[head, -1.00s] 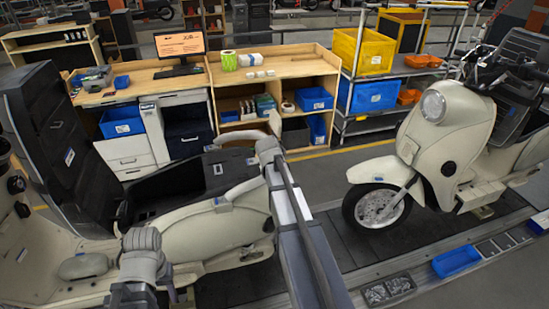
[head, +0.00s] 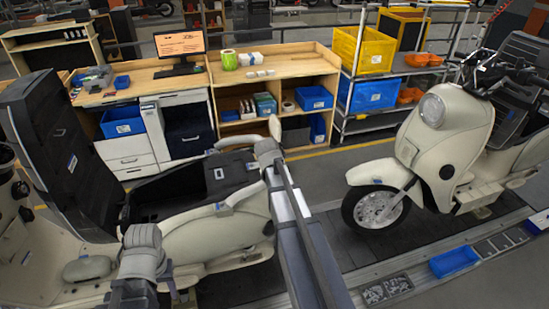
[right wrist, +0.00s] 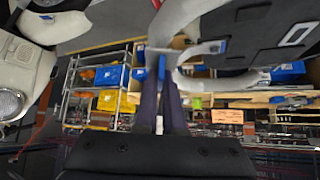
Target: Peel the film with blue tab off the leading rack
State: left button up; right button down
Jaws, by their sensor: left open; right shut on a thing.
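The scooter on the left (head: 200,235) is cream, with a black underseat tub and its seat raised. A cream rack loop (head: 238,140) stands at its tail, and it curves past the fingers in the right wrist view (right wrist: 188,18). A blue tab (right wrist: 162,68) shows between the fingertips of my right gripper (right wrist: 160,88), which is shut. The film is too clear to make out. In the head view my right gripper (head: 268,150) is beside the rack loop. My left gripper (head: 167,272) is low over the scooter's side, partly hidden, open and empty.
A second cream scooter (head: 435,145) stands to the right on the slat conveyor (head: 345,245). A blue bin (head: 455,261) and a parts tray (head: 388,289) lie along the near edge. Wooden benches (head: 285,66) and a bin shelf (head: 405,72) stand behind.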

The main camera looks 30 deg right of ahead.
jog(key=r, duration=0.1)
jog(key=p, duration=0.1)
jog(key=s+r+p, duration=0.1)
jog(key=shift+a+r, duration=0.3)
jog(key=shift+s+a+r, duration=0.1)
jog(key=shift+s+r, duration=0.05)
jog(key=shift+r, duration=0.05)
jog(key=shift+f, duration=0.1)
jog(key=s+a, duration=0.4)
jog(key=s, duration=0.2)
jog(key=shift+s, duration=0.35)
jog(key=shift+a, duration=0.1)
jog(key=shift+s, duration=0.1)
